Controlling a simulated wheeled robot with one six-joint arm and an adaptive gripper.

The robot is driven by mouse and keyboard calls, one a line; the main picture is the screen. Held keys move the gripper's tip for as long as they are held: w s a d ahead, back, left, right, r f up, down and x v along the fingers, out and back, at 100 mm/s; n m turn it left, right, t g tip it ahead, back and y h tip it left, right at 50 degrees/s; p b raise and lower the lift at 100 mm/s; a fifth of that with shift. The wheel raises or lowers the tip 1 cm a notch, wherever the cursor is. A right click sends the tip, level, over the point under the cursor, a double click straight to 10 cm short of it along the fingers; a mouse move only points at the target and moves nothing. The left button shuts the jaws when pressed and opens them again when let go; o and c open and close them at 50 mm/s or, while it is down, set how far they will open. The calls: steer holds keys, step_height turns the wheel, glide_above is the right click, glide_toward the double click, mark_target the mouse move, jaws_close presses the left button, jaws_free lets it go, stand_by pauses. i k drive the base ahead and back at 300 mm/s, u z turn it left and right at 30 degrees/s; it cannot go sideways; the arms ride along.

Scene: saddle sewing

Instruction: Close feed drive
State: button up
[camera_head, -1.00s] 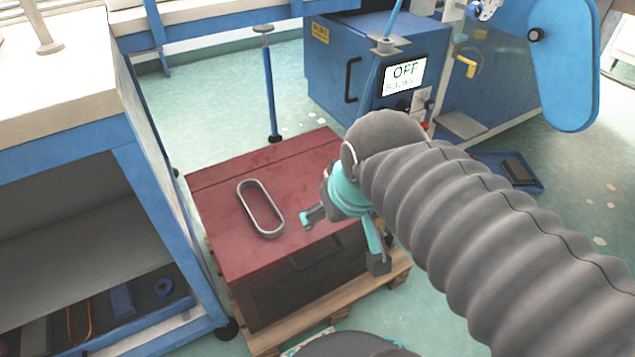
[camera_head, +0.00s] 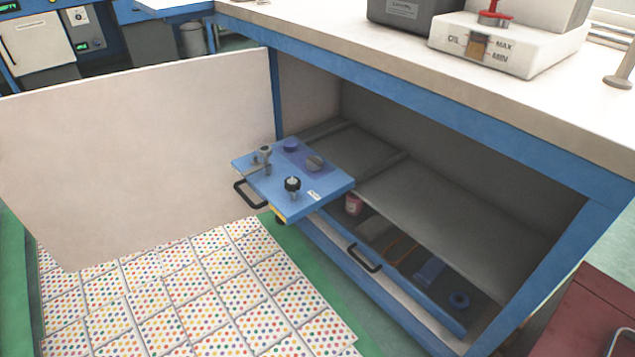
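No part is labelled as the feed drive in a way I can read. A blue pull-out unit (camera_head: 318,190) with knobs, a lever and a dark handle (camera_head: 248,196) on its front sticks out of the cabinet (camera_head: 520,130) under the worktop. A large pale door panel (camera_head: 140,150) stands wide open at the cabinet's left. Below the unit, a drawer (camera_head: 365,259) with a dark handle holds several small items, including a blue ring and a pink-and-white pot. My gripper is not in view.
The worktop (camera_head: 420,55) carries a grey box and a white oil unit (camera_head: 510,45) with a red-topped part. Dotted mats (camera_head: 200,295) cover the floor before the cabinet. A red chest (camera_head: 580,320) stands at the lower right.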

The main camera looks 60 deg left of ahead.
mark_target(288, 159)
steer(key=u, duration=2.6)
steer(key=i, duration=1.1)
steer(key=z, duration=0.4)
